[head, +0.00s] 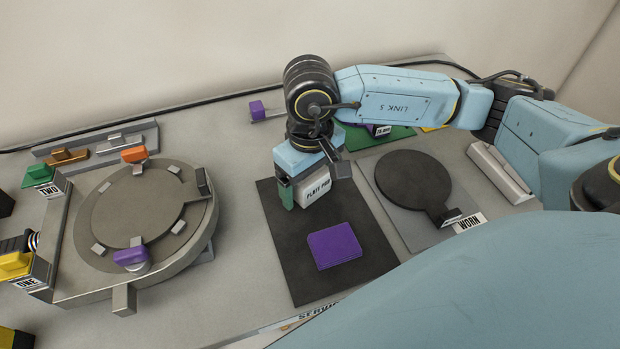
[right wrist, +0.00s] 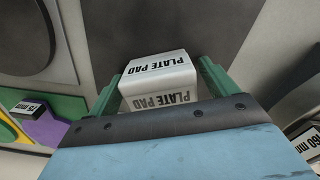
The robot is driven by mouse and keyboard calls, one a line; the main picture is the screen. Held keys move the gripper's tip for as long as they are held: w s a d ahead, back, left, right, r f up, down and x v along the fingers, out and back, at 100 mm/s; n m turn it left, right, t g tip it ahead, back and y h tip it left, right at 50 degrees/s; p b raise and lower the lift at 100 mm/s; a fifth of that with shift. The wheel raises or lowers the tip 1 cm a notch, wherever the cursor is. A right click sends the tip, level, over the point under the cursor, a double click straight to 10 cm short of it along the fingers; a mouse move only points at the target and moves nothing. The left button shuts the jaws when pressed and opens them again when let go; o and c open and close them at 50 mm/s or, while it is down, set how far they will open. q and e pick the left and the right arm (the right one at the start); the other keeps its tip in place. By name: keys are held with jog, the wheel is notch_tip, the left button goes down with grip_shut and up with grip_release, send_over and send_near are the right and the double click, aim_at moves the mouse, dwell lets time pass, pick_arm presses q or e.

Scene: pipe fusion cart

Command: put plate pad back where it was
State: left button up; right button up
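The plate pad (head: 318,190) is a white block with a black "PLATE PAD" label. My right gripper (head: 300,192) points down over the dark mat (head: 290,265) with the pad between its green fingers. In the right wrist view, the plate pad (right wrist: 158,80) sits between the two fingers of the gripper (right wrist: 162,80), which appears shut on it. The pad is over the far half of the mat; whether it touches the mat cannot be told. My left gripper is not in view.
A purple square pad (head: 334,246) lies on the mat's near half. A round dark plate (head: 405,180) marked "WORN" lies on a grey panel to the right. A large round fixture (head: 135,220) with clamps stands left. Bare bench lies between fixture and mat.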

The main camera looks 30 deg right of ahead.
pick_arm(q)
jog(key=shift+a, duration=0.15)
pick_arm(e)
jog(key=shift+r, duration=0.2)
notch_tip(320, 180, up, 11)
jog(key=shift+f+p, duration=0.15)
jog(key=shift+p, duration=0.5)
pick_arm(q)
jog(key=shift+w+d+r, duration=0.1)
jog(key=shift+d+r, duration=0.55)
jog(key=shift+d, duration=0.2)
pick_arm(e)
jog(key=shift+r, duration=0.6)
